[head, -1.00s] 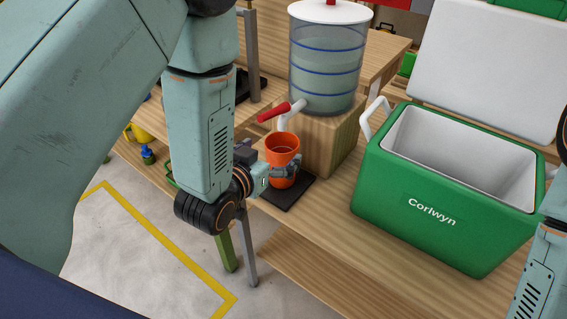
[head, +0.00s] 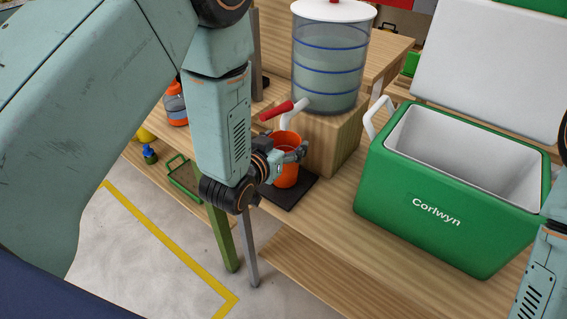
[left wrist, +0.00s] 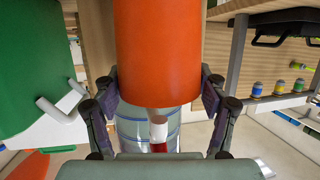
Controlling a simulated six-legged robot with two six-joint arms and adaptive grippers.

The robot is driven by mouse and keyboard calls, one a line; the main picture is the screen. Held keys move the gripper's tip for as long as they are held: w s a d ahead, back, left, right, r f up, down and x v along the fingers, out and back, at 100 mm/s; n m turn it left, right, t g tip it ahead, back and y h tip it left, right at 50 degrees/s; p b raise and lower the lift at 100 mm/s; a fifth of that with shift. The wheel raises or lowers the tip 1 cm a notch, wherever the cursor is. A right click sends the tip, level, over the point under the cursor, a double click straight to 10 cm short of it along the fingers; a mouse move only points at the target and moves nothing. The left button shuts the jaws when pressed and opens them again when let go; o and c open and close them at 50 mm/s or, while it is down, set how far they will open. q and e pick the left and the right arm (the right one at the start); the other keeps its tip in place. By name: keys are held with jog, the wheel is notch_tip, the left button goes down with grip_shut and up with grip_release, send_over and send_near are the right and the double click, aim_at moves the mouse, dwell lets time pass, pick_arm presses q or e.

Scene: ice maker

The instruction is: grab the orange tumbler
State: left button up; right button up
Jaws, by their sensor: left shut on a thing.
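The orange tumbler (head: 288,171) stands upright on a black mat (head: 291,193), below the white spout with the red lever (head: 277,111) of the water dispenser (head: 328,62). My left gripper (head: 292,155) is shut on the tumbler, with its fingers around the side wall. In the left wrist view the tumbler (left wrist: 157,50) fills the upper middle, with a finger of the left gripper (left wrist: 160,95) against each side. The tumbler's open top shows in the head view; its inside is partly hidden. My right gripper is not in view.
The dispenser rests on a wooden block (head: 330,140). A green cooler (head: 425,205) with its white lid open stands to the right.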

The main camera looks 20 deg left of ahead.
pick_arm(q)
jog(key=shift+d, duration=0.15)
jog(key=c, duration=0.6)
jog(key=shift+c, duration=0.9)
